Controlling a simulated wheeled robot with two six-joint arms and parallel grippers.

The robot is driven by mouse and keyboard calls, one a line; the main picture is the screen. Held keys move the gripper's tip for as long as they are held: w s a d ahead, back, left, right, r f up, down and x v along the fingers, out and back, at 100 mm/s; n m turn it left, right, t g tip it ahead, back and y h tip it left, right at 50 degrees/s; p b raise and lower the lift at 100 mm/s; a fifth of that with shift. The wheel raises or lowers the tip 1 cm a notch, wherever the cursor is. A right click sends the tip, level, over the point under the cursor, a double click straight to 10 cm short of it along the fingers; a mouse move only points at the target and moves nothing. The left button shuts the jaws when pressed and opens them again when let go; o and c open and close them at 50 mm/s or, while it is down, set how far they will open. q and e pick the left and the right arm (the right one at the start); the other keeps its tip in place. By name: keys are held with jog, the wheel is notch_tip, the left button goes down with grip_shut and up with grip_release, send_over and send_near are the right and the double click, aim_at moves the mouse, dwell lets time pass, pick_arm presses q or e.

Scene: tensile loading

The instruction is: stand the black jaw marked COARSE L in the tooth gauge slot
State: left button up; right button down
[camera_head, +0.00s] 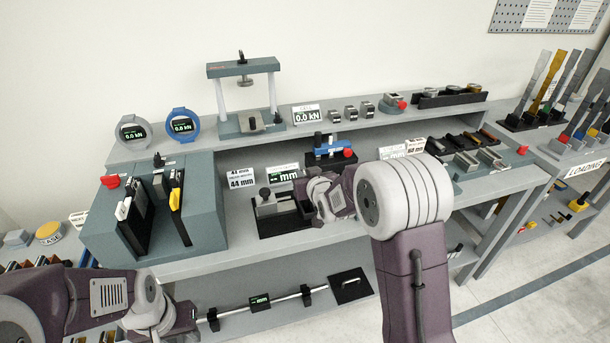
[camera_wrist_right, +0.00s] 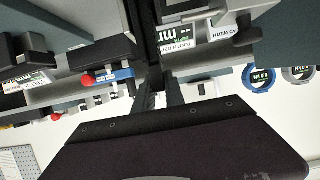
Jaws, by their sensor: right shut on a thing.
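My right gripper (camera_head: 314,208) is at the right end of a grey gauge on a black base (camera_head: 275,225). In the right wrist view its two fingers (camera_wrist_right: 161,95) are shut on a dark, narrow piece (camera_wrist_right: 147,42), the black jaw; I cannot read its marking. In the head view the gripper and wrist hide the jaw. A TOOTH sign (camera_wrist_right: 188,44) stands close by in the wrist view. The gauge's slot is hidden, so I cannot tell whether the jaw is in it. My left gripper (camera_head: 192,322) is low at the left, its fingers unclear.
A blue fixture with a red knob (camera_head: 335,151) stands just behind my right gripper. A teal block with black slots (camera_head: 205,220) is at the left. A small press (camera_head: 244,95) stands on the upper shelf. Grey and black jaws (camera_head: 470,155) lie at the right.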

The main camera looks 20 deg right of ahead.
jog(key=shift+f+b, duration=1.3)
jog(key=shift+f, duration=0.05)
jog(key=c, duration=1.3)
grip_release()
jog(key=shift+s+f, duration=0.1)
jog(key=shift+f, duration=0.05)
jog(key=v, duration=0.9)
